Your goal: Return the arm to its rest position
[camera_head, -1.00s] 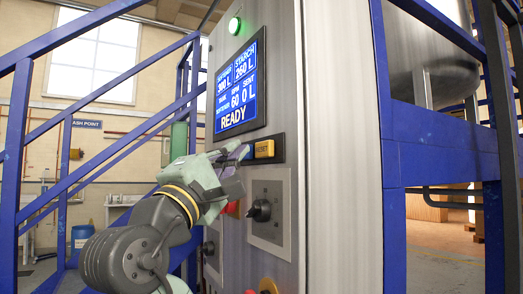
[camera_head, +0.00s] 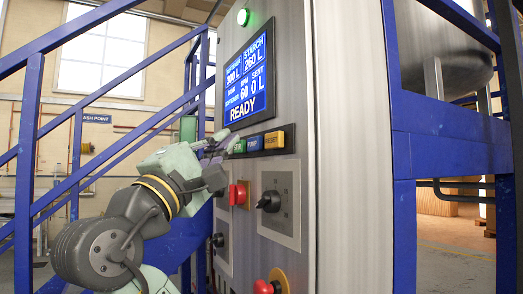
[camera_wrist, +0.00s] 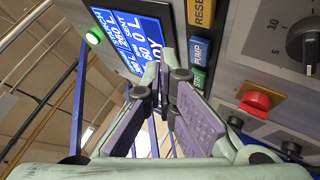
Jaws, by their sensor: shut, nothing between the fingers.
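My arm (camera_head: 130,220) reaches in from the lower left, bent, in front of a grey control cabinet (camera_head: 345,150). My gripper (camera_head: 222,143) is shut and empty, beside the left end of a button row. In the wrist view my gripper (camera_wrist: 165,80) shows its two purple-padded fingers in front of the panel, below the screen in the head view. I cannot tell whether the fingertips touch the panel.
The screen (camera_head: 248,80) reads READY, with a green lamp (camera_head: 243,17) above. Blue PUMP (camera_head: 255,143) and yellow RESET (camera_head: 274,140) buttons, a red switch (camera_head: 238,194), a black knob (camera_head: 270,201) and an emergency stop (camera_head: 270,285) are close by. Blue railings (camera_head: 75,130) stand left.

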